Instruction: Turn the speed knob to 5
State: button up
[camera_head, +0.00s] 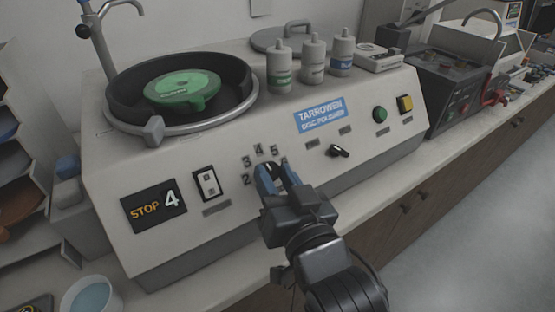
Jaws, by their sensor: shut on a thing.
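The speed knob (277,173) is a dark shape on the sloped front of the grey disc polisher (240,133). My gripper (273,170) has its blue-edged fingers at both sides of the knob and is shut on it. The digits 2, 3, 4 and 5 show around the knob on its left and upper sides. The rest of the dial and the knob's pointer are hidden behind the gripper. The display (154,206) at the lower left of the panel reads STOP and 4.
A white rocker switch (207,184) lies left of the knob. A black selector (340,151), a green button (380,115) and a yellow button (405,103) sit to the right. Three bottles (313,60) and a black bowl with a green disc (183,90) are on top.

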jog(key=m+h, duration=0.2)
jog(key=m, duration=0.1)
jog(key=shift+a, duration=0.1)
jog(key=m+h, duration=0.1)
jog(key=m, duration=0.1)
jog(key=m+h+b, duration=0.1)
jog(key=m, duration=0.1)
jog(key=shift+a+r+h, duration=0.1)
jog(key=shift+a+h, duration=0.1)
jog(key=shift+h, duration=0.2)
jog(key=m, duration=0.1)
jog(key=m+g+h, duration=0.1)
jog(key=m, duration=0.1)
jog(key=m+h, duration=0.1)
jog(key=m, duration=0.1)
jog(key=shift+a+r+g, duration=0.15)
jog(key=shift+r+g, duration=0.1)
jog(key=shift+g, duration=0.05)
jog(key=shift+m+g+h+p, duration=0.3)
jog(key=shift+m+g+h, duration=0.35)
jog(key=shift+m, duration=0.45)
jog(key=o, duration=1)
jog(key=shift+o, duration=0.2)
